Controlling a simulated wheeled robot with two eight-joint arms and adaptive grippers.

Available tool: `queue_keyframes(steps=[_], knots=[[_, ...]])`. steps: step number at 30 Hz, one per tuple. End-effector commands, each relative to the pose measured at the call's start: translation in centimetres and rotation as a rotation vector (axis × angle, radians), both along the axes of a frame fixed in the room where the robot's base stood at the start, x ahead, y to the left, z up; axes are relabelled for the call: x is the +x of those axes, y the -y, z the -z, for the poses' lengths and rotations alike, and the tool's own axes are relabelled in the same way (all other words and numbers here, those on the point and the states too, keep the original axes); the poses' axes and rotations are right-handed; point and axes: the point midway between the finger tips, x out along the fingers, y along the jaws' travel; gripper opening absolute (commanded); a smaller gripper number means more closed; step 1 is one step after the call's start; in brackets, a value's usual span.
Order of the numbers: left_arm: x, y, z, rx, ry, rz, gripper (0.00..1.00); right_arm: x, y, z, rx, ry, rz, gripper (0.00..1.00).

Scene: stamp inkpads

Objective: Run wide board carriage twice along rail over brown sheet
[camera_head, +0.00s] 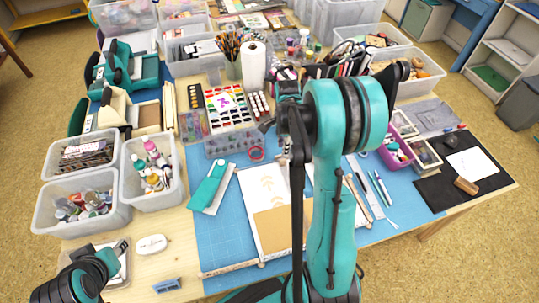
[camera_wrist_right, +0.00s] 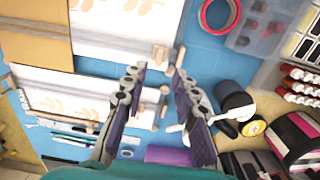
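The brown sheet (camera_head: 283,230) lies on a white leaf-printed panel (camera_head: 264,186) on the blue mat, partly behind my right arm. In the right wrist view the brown sheet (camera_wrist_right: 38,38) is at the upper left, beside leaf-printed white panels (camera_wrist_right: 118,25). Small wooden blocks (camera_wrist_right: 163,92) sit at the panels' ends, seen between my fingers. My right gripper (camera_wrist_right: 160,82) is open, its fingers apart over the panel end and mat; in the head view it (camera_head: 280,140) is mostly behind its wrist. I cannot pick out the carriage or rail for certain. My left arm is at the lower left; its fingers are unclear.
A teal-and-white tool (camera_head: 211,187) lies left of the panel. Bottle bins (camera_head: 152,190) stand at left, a paint set (camera_head: 229,112) and paper roll (camera_head: 252,64) behind. A purple basket (camera_head: 397,153) is at right. Blue mat (camera_head: 225,240) is bare at front left.

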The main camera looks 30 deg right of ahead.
Motion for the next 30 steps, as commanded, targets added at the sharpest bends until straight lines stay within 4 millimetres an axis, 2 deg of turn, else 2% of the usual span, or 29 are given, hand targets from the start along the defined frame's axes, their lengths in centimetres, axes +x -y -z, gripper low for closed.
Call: queue_keyframes(steps=[6, 12, 16, 24, 26, 27, 28, 30], knots=[[0.0, 0.0, 1.5, 0.000, 0.000, 0.000, 0.35, 0.0, 0.0, 3.7, 0.000, 0.001, -0.002, 0.28], [0.0, 0.0, 2.5, 0.000, 0.000, 0.000, 0.35, 0.0, 0.0, 6.4, 0.000, 0.001, -0.003, 0.28], [0.0, 0.0, 2.8, 0.000, 0.000, 0.000, 0.35, 0.0, 0.0, 7.2, -0.001, 0.002, -0.004, 0.28], [0.0, 0.0, 2.7, 0.000, 0.000, 0.000, 0.35, 0.0, -0.1, 7.3, -0.001, 0.002, -0.004, 0.28], [0.0, 0.0, 2.7, 0.000, 0.000, 0.000, 0.35, 0.0, -0.1, 7.2, -0.001, 0.002, -0.004, 0.15], [0.0, 0.0, 2.7, 0.000, 0.000, 0.000, 0.35, 0.0, -0.1, 7.2, -0.001, 0.002, -0.004, 0.05], [0.0, 0.0, 2.7, 0.000, 0.000, 0.000, 0.35, 0.0, -0.1, 7.2, -0.001, 0.002, -0.004, 0.00], [0.0, 0.0, 2.7, 0.000, 0.000, 0.000, 0.35, 0.0, -0.1, 7.2, -0.001, 0.002, -0.004, 0.00]])
